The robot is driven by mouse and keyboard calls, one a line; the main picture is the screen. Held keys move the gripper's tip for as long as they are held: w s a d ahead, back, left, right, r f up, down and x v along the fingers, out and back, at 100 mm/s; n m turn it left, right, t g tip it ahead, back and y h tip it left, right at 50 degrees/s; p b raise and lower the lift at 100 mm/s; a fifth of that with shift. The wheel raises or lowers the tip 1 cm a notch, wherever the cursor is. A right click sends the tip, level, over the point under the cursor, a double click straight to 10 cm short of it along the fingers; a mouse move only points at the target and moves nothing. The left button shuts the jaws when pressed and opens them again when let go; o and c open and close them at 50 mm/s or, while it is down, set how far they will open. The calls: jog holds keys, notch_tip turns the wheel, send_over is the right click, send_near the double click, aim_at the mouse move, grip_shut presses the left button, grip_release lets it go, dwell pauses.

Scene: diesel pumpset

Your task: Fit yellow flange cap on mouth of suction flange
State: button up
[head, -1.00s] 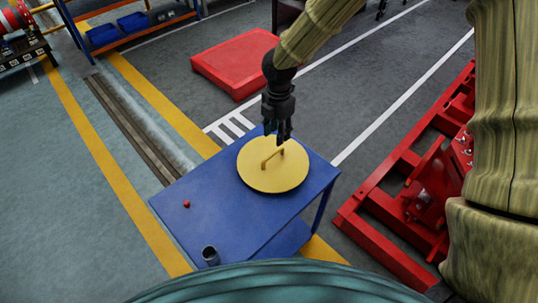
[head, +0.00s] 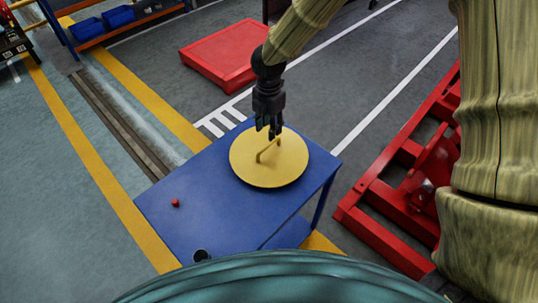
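The yellow flange cap (head: 250,174) is a flat round disc lying on the blue table, with a yellow bar handle (head: 267,151) standing on its top. My gripper (head: 268,133) is dark and points down over the far end of the handle. Its fingers look a little apart, with nothing seen held between them. Whether the fingertips are touching or around the handle is hard to tell at this size. I cannot make out the suction flange in this view.
The blue table (head: 190,219) also bears a small red ball-like thing (head: 175,203) and a dark cup (head: 201,256). A red frame with machinery (head: 375,213) stands on the right. A red platform (head: 222,57) lies behind. Grey floor is free between table and red frame.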

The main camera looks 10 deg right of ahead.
aim_at(269, 144)
jog(key=shift+w+f+p, duration=0.1)
jog(key=shift+f+p, duration=0.6)
jog(key=shift+f, duration=4.15)
grip_shut()
